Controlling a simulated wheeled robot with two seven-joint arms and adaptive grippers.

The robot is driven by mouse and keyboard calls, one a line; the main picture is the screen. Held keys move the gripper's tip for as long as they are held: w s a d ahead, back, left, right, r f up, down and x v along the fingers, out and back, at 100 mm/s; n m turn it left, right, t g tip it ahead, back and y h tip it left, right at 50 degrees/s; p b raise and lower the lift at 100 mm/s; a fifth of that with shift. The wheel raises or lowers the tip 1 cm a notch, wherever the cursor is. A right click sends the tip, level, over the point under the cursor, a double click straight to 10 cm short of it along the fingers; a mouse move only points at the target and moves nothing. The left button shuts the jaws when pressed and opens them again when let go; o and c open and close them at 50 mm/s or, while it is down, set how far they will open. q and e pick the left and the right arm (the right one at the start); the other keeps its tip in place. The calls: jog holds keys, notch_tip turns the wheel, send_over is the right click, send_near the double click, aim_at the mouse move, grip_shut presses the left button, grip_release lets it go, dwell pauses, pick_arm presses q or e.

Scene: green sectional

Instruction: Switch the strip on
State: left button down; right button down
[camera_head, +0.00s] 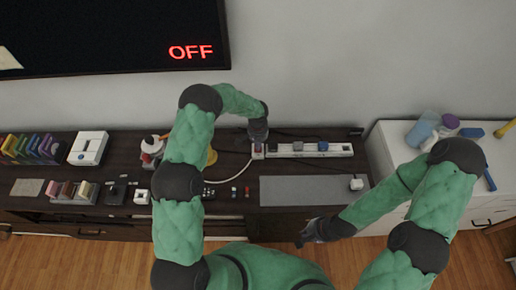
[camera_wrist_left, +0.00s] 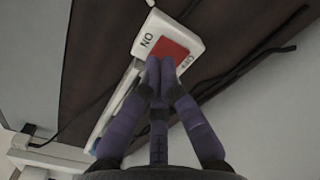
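The white power strip (camera_head: 335,152) lies along the back of the dark cabinet, with several plugs in it. In the left wrist view its near end (camera_wrist_left: 180,22) carries a red rocker switch (camera_wrist_left: 172,50), with an ON label on the left and a partly covered label on the right. My left gripper (camera_head: 258,143) is over the strip's left end. In the left wrist view its purple fingers (camera_wrist_left: 160,66) are drawn together and empty, with the tips at the switch's lower edge; contact is unclear. My right gripper (camera_head: 308,237) hangs in front of the cabinet, its fingers unclear.
The screen (camera_head: 110,35) above reads OFF in red. A grey mat (camera_head: 300,190) lies in front of the strip. Cables run beside the strip. Small items and a white box (camera_head: 88,148) stand at left. A white dresser (camera_head: 390,150) with assorted objects stands at right.

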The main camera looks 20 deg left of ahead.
pick_arm(q)
jog(key=shift+f+b, duration=1.1)
jog(key=shift+f, duration=0.15)
dwell(1.2)
jog(key=shift+r, duration=0.15)
jog(key=shift+r+p, duration=0.35)
jog(key=shift+r, duration=0.1)
jog(key=shift+r+p, duration=1.2)
jog(key=shift+r, duration=1.75)
